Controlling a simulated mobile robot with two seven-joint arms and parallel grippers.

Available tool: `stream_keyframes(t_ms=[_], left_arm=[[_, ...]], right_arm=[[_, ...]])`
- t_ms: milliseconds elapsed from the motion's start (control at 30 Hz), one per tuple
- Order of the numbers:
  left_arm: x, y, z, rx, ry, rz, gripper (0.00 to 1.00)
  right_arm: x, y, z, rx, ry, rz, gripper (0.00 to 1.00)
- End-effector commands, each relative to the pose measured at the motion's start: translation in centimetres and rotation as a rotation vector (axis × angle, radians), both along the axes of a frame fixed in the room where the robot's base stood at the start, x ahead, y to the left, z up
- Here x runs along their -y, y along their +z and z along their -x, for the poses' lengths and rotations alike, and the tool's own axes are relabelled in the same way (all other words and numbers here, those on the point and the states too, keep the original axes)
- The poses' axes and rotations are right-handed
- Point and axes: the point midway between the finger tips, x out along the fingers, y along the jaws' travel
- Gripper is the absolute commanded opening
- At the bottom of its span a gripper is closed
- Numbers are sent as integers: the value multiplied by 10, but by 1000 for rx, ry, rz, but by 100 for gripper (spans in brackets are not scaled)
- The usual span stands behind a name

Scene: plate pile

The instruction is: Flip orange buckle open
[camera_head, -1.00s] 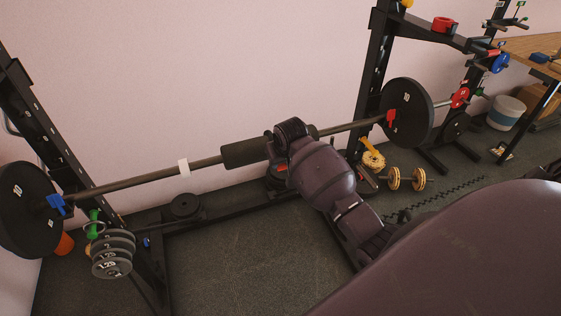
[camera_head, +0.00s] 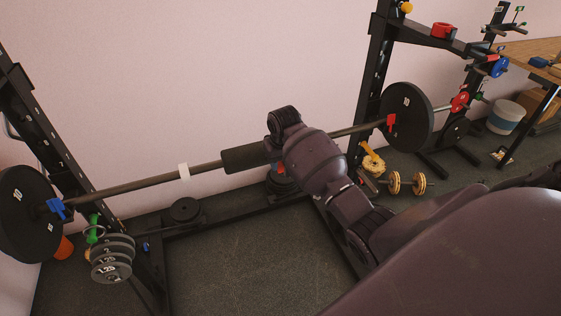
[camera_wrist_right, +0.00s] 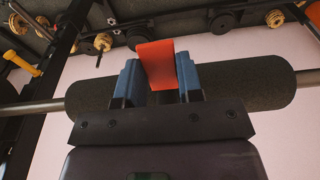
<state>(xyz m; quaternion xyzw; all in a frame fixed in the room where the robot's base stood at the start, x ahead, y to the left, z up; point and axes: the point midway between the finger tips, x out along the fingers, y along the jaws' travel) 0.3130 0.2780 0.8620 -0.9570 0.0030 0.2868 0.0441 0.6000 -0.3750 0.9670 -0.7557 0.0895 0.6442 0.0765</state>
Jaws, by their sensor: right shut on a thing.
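The orange-red buckle (camera_wrist_right: 156,62) shows in the right wrist view as a flat piece standing up between the blue fingers of my right gripper (camera_wrist_right: 158,82). The gripper is shut on it. A black foam sleeve (camera_wrist_right: 240,88) on the bar lies right behind the fingers. It also shows in the head view (camera_head: 245,157), where my right arm reaches to the sleeve's right end and hides the fingers and the buckle. My left gripper is not in view.
The barbell (camera_head: 140,184) lies across the rack, with a black plate at each end. A blue clip (camera_head: 56,208) and a red clip (camera_head: 391,120) sit near the plates. A stack of grey plates (camera_head: 112,258) hangs at the left post. Gold dumbbells (camera_head: 394,183) lie on the floor.

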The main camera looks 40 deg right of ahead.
Motion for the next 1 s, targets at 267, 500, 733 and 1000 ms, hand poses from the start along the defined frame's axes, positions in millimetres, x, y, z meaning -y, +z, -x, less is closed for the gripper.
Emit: stream_keyframes(t_ms=[267, 500, 733, 1000], left_arm=[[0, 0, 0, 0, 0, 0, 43], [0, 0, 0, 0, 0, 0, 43], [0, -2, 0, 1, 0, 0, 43], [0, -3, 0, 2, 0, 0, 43]], right_arm=[[0, 0, 0, 1, 0, 0, 60], [0, 1, 0, 1, 0, 0, 60], [0, 25, 3, 6, 1, 3, 60], [-3, 73, 11, 5, 1, 1, 60]])
